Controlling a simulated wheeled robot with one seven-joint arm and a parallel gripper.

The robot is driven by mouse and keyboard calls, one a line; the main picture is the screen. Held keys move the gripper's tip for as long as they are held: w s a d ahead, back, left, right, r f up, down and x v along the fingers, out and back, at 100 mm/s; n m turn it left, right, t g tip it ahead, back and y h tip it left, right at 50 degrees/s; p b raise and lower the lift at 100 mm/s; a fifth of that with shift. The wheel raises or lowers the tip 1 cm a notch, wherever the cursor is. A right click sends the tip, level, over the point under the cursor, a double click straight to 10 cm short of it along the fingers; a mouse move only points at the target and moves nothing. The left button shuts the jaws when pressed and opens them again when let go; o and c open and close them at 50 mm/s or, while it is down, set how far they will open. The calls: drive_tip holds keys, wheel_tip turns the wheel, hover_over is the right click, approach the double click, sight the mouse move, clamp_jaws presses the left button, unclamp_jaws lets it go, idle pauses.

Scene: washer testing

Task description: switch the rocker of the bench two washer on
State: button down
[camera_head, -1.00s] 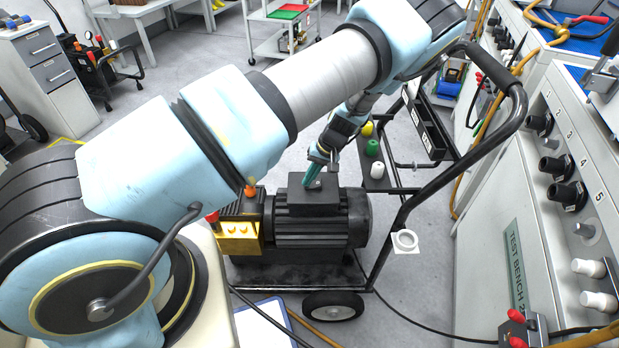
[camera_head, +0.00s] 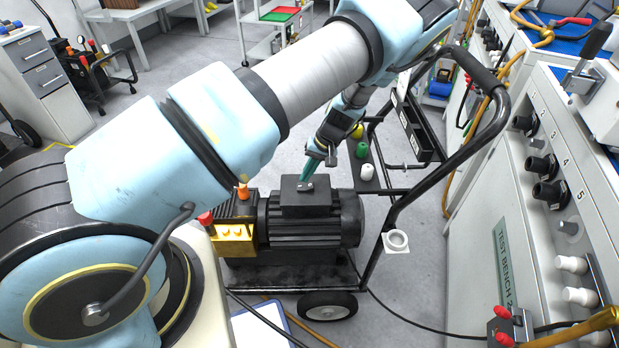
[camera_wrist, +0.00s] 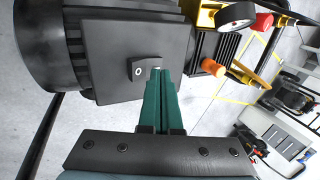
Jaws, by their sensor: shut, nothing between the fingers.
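The washer (camera_head: 312,228) is a black finned motor unit on a wheeled cart beside test bench two. A flat black box sits on top of it, and its small black rocker (camera_head: 305,187) with a white mark is on that box. The rocker also shows in the wrist view (camera_wrist: 144,69), just left of my fingertips. My gripper (camera_head: 306,177) has green fingers, shut and empty, pointing down at the box just behind the rocker. In the wrist view my fingertips (camera_wrist: 157,71) overlap the rocker's edge; I cannot tell whether they touch it.
The cart's black handle (camera_head: 487,130) rises to the right of my forearm. Test bench two (camera_head: 505,262) with knobs stands at the right. Yellow, green and white caps (camera_head: 367,172) stand on a shelf behind the washer. A yellow block (camera_head: 232,233) is on its left. Grey floor is open behind.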

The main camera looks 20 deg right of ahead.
sight(309, 187)
wheel_tip(309, 187, up, 12)
drive_tip(key=b, duration=0.1)
drive_tip(key=shift+d+f, duration=0.25)
drive_tip(key=shift+d, duration=0.05)
drive_tip(key=shift+s, duration=0.1)
drive_tip(key=s+a+r+n+h+p, duration=0.1)
drive_tip(key=s+a+r+h+p, duration=0.1)
drive_tip(key=a+r, duration=1.1)
drive_tip(key=s+a+r+n+h+p, duration=0.1)
drive_tip(key=s+a+r+p, duration=0.4)
drive_tip(key=a+r, duration=0.8)
drive_tip(key=s+a+h, duration=0.1)
drive_tip(key=a, duration=0.3)
drive_tip(key=shift+s+a+r+n+h, duration=0.2)
drive_tip(key=shift+s+n+h, duration=0.1)
drive_tip(key=shift+n, duration=0.1)
